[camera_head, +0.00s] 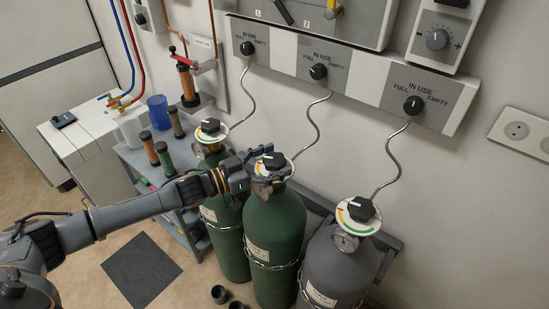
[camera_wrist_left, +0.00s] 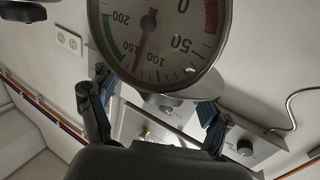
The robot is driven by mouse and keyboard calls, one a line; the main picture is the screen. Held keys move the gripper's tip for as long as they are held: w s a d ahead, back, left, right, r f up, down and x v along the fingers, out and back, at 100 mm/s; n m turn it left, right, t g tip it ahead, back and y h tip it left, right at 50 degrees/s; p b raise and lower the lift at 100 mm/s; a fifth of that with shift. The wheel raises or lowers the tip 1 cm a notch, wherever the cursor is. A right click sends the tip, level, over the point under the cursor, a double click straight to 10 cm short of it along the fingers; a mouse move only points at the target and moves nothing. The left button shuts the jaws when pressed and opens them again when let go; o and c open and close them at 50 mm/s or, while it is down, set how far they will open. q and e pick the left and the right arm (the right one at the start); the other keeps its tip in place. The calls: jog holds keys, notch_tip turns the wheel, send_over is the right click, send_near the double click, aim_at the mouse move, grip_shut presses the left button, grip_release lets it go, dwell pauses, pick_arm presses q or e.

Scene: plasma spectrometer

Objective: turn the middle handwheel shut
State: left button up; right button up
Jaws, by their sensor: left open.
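The middle handwheel (camera_head: 274,160) is a black knob on a white disc with a coloured arc, on top of the middle green cylinder (camera_head: 275,222). My left gripper (camera_head: 266,167) reaches in from the left at this handwheel's height, its fingers overlapping the near left side of the disc. I cannot tell whether they touch it. In the left wrist view the open fingers (camera_wrist_left: 155,108) stand apart, with a round pressure gauge (camera_wrist_left: 165,38) large beyond and above them. The handwheel is not clearly seen there. My right gripper is not in view.
The left handwheel (camera_head: 210,126) and the right handwheel (camera_head: 361,208) stand close on either side on their cylinders. A wall panel with several knobs (camera_head: 318,71) hangs behind, joined by thin curved pipes. A cart (camera_head: 150,158) with small bottles is at the left.

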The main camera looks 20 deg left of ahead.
pick_arm(q)
jog(key=shift+c, duration=0.2)
jog(key=c, duration=1.1)
jog(key=shift+w+r+m+g+h, duration=0.15)
jog(key=shift+m+g+h, duration=0.65)
jog(key=shift+g, duration=0.2)
jog(key=shift+c, duration=0.2)
jog(key=shift+m+g+h, duration=0.4)
jog(key=shift+m+g, duration=0.1)
jog(key=shift+g, duration=0.1)
jog(key=o, duration=1.2)
jog(key=shift+a, duration=0.1)
